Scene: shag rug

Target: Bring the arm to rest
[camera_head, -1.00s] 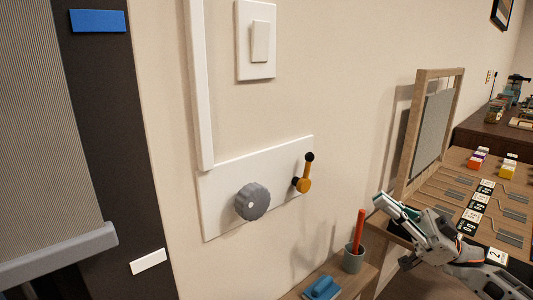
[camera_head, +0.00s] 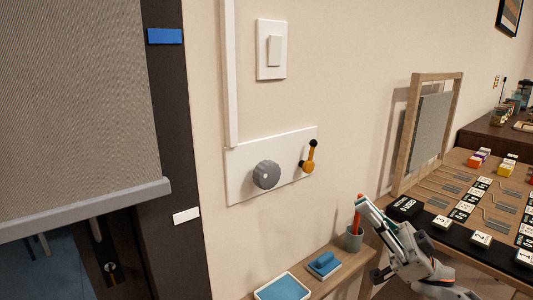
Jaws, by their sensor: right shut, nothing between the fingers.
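My right gripper (camera_head: 366,240) is at the lower right in the head view, on the arm that comes in from the bottom right. Its fingers are together and hold nothing. It shows in front of the edge of the wooden table, just right of a grey-green cup (camera_head: 354,240) with a red stick (camera_head: 358,214) in it. Whether it touches the cup cannot be told. My left gripper is not in view.
A wall panel (camera_head: 240,160) carries a grey knob (camera_head: 266,174) and an orange lever (camera_head: 308,162); a light switch (camera_head: 273,50) is above. A small shelf (camera_head: 337,276) holds a blue block (camera_head: 324,264) and a blue-filled tray (camera_head: 262,296). A table (camera_head: 445,182) with numbered tiles stands right.

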